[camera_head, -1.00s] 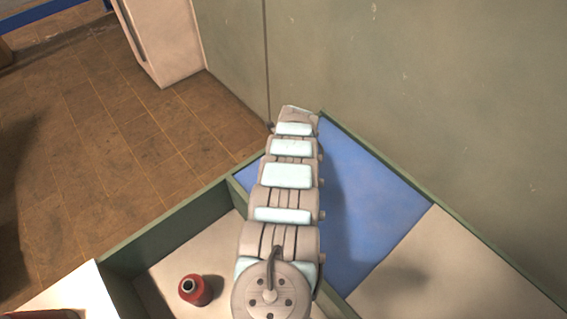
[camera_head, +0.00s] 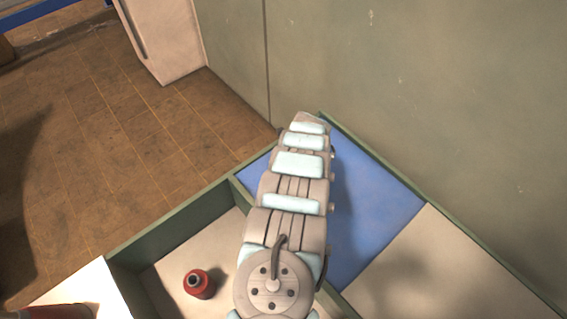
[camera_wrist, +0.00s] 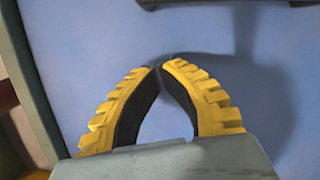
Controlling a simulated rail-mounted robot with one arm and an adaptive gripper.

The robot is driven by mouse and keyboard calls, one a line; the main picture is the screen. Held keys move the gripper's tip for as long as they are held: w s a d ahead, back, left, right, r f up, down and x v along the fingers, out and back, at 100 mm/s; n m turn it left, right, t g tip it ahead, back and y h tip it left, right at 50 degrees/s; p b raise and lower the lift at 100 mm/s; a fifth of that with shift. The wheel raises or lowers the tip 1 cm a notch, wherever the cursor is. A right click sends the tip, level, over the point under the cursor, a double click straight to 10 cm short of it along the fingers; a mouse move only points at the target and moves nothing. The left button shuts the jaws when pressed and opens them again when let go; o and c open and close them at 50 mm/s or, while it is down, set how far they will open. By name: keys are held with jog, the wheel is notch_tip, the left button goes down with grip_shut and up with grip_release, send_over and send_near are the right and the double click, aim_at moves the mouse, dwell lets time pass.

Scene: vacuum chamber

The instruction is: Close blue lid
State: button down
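The blue lid (camera_head: 372,205) is a flat blue panel inside the green-edged bench, beside the grey wall. My arm crosses over it in the head view and hides its middle. In the wrist view the blue surface (camera_wrist: 75,40) fills most of the picture. My gripper (camera_wrist: 160,66) has yellow ribbed fingers with dark inner pads. Their tips come together with only a sliver between them and hold nothing. A dark bar-like part (camera_wrist: 210,3), perhaps a handle, shows at the top edge, ahead of the fingertips. My gripper is hidden in the head view.
A red bottle-like object (camera_head: 199,284) stands in the open compartment (camera_head: 180,250) left of my arm. Another red object (camera_head: 55,311) lies at the bottom left. A beige panel (camera_head: 450,270) adjoins the blue one on the right. The wall (camera_head: 430,90) stands close behind.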

jog(key=p+v, duration=0.2)
jog(key=v, duration=0.6)
jog(key=shift+r+p, duration=0.25)
jog(key=shift+p, duration=0.1)
jog(key=shift+a, duration=0.1)
